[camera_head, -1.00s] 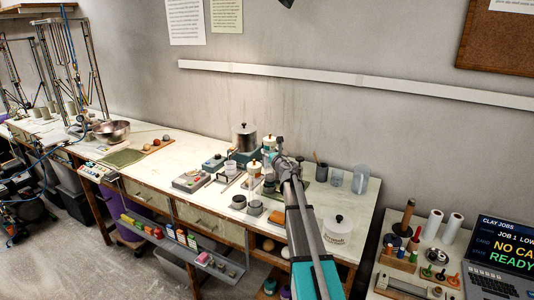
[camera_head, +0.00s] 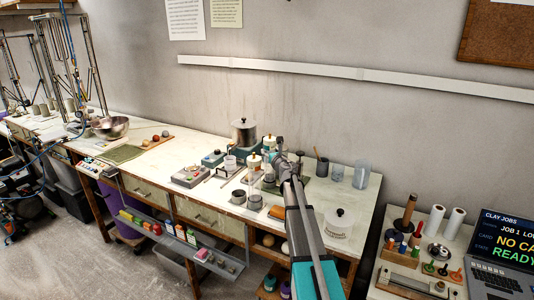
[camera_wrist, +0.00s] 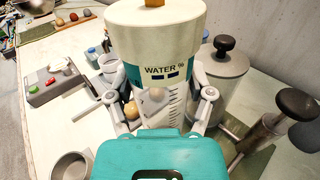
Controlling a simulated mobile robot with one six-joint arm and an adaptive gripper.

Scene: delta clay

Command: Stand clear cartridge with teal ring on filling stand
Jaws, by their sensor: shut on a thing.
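The clear cartridge with the teal ring (camera_wrist: 155,45) fills the upper middle of the wrist view. In the head view my gripper (camera_head: 272,166) is over the bench among crowded items, and the cartridge is hard to tell from a similar capped container. I cannot clearly identify the filling stand.
A lidded metal pot (camera_head: 244,132) stands behind. The bench (camera_head: 215,145) is crowded around my gripper.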

